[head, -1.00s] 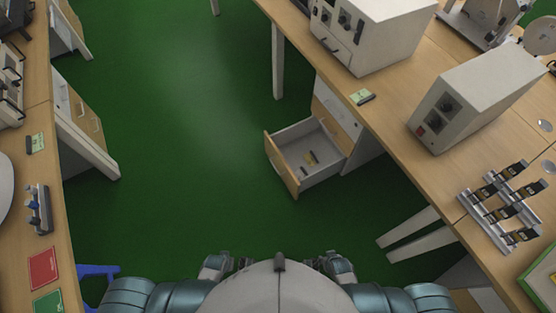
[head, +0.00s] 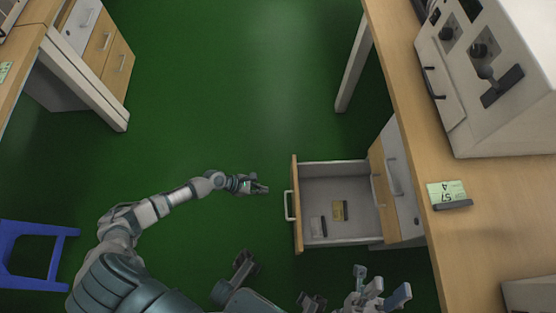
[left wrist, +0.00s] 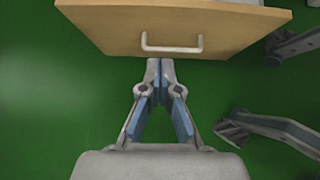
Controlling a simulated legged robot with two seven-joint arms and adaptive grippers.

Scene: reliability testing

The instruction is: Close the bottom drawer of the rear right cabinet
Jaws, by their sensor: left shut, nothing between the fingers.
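The bottom drawer (head: 299,240) of the cabinet (head: 397,165) under the right-hand table stands pulled out, with a wooden front and a white handle (head: 287,205). It holds a small yellow item and a small grey item. My left gripper (head: 263,188) is shut and empty, to the left of the drawer front and apart from it in the head view. In the left wrist view the drawer front (left wrist: 110,30) and its handle (left wrist: 172,48) lie just ahead of the shut fingertips (left wrist: 160,65). My right gripper (head: 381,284) is low in the head view, fingers apart, below the drawer.
A blue stool (head: 40,230) stands at lower left. Another drawer cabinet (head: 108,45) is at upper left. The green floor (head: 220,90) between the tables is clear.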

